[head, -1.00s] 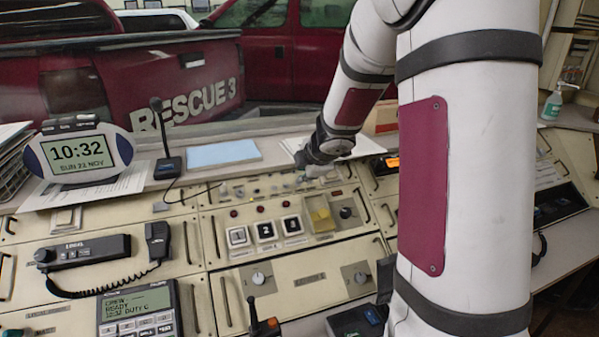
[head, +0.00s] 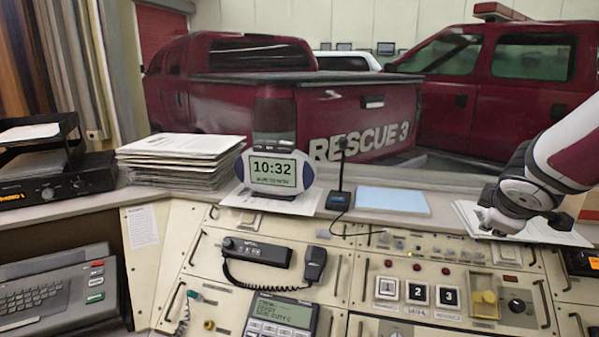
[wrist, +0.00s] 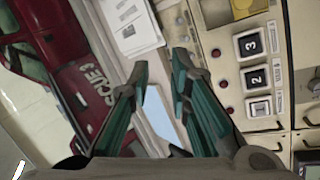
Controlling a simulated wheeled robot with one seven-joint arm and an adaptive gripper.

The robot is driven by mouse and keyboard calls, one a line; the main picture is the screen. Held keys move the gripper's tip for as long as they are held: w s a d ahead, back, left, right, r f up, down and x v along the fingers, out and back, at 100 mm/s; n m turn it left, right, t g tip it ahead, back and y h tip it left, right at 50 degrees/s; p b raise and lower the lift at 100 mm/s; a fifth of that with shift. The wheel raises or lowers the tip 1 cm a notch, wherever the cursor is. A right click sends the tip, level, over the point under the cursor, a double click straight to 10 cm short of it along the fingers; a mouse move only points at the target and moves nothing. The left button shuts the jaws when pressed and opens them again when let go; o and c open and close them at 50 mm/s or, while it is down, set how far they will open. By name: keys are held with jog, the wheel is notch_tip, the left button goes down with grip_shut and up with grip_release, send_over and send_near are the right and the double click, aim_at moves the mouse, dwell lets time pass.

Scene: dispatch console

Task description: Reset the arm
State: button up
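My gripper (wrist: 160,68) shows in the wrist view with its two teal-and-grey fingers apart and nothing between the tips. It points down over the console ledge. In the head view my white arm comes in from the right edge, and its dark wrist hangs above white papers (head: 465,215) on the ledge. The fingertips are hard to make out there. The console (head: 350,270) carries square buttons marked 1 (head: 387,288), 2 (head: 418,294) and 3 (head: 447,299). They also show at the right of the wrist view, apart from my fingers.
A desk microphone (head: 339,195), a clock reading 10:32 (head: 273,172) and a blue pad (head: 392,200) stand along the ledge. A paper stack (head: 180,150) is farther left. A corded handset (head: 315,264) lies on the console. Red trucks (head: 360,100) are beyond the ledge.

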jog(key=s+a+r+m+g+y+p, duration=0.1)
jog(key=s+a+m, duration=0.3)
jog(key=s+a, duration=0.6)
jog(key=s+a+r+m+g+y+p, duration=0.1)
jog(key=s+a+m+g+y+p, duration=0.1)
jog(key=s+a, duration=0.8)
jog(key=s+m+g+y, duration=0.1)
jog(key=s+m+y, duration=0.1)
jog(key=s, duration=0.6)
jog(key=shift+s+a+r+m, duration=0.15)
jog(key=shift+s+r+m, duration=0.15)
jog(key=shift+m, duration=0.3)
jog(key=shift+w+r, duration=0.1)
